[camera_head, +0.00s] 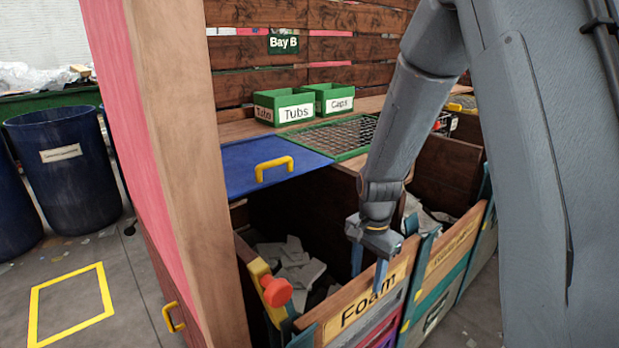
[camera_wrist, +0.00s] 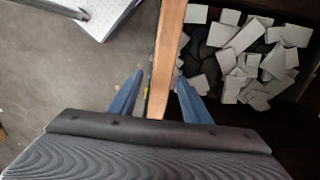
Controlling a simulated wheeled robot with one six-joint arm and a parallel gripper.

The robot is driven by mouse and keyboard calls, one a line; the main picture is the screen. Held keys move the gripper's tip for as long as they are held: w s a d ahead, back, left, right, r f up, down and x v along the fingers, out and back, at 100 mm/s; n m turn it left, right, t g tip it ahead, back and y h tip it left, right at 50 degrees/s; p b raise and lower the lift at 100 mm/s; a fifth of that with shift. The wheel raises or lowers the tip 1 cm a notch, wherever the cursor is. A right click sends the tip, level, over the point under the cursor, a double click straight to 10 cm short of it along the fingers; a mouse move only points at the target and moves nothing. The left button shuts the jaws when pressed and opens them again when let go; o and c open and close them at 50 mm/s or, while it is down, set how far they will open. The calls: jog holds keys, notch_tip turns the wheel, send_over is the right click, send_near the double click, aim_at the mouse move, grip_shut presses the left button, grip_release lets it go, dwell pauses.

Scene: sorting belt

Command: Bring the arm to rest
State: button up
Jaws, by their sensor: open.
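My gripper (camera_head: 368,268) hangs from my grey arm, pointing down over the front wall of the bin labelled Foam (camera_head: 362,303). Its two blue fingers are apart. In the wrist view my gripper (camera_wrist: 157,98) has one finger on each side of the wooden front wall (camera_wrist: 167,60), with nothing else between them. I cannot tell whether the fingers touch the wall. Pale foam pieces (camera_wrist: 245,50) lie inside the bin, and they also show in the head view (camera_head: 290,262).
A blue lid (camera_head: 240,165) with a yellow handle lies behind the bin. Green boxes (camera_head: 285,107) stand on the bench. A red knob (camera_head: 276,292) sits at the bin's left. A wooden post (camera_head: 185,150) rises at left.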

jog(key=r, duration=0.1)
jog(key=s+a+r, duration=0.1)
jog(key=r, duration=0.1)
jog(key=s+r+p, duration=0.1)
jog(key=shift+a+r, duration=0.25)
jog(key=shift+r, duration=0.1)
jog(key=s+d+r+n, duration=0.1)
jog(key=s+r+n, duration=0.1)
jog(key=s+n, duration=0.3)
jog(key=s+d+r+n+b, duration=0.1)
jog(key=s+n, duration=0.4)
jog(key=s, duration=0.4)
jog(key=shift+s+r+n+b, duration=0.25)
jog(key=shift+r+n+b, duration=0.05)
jog(key=shift+r, duration=0.05)
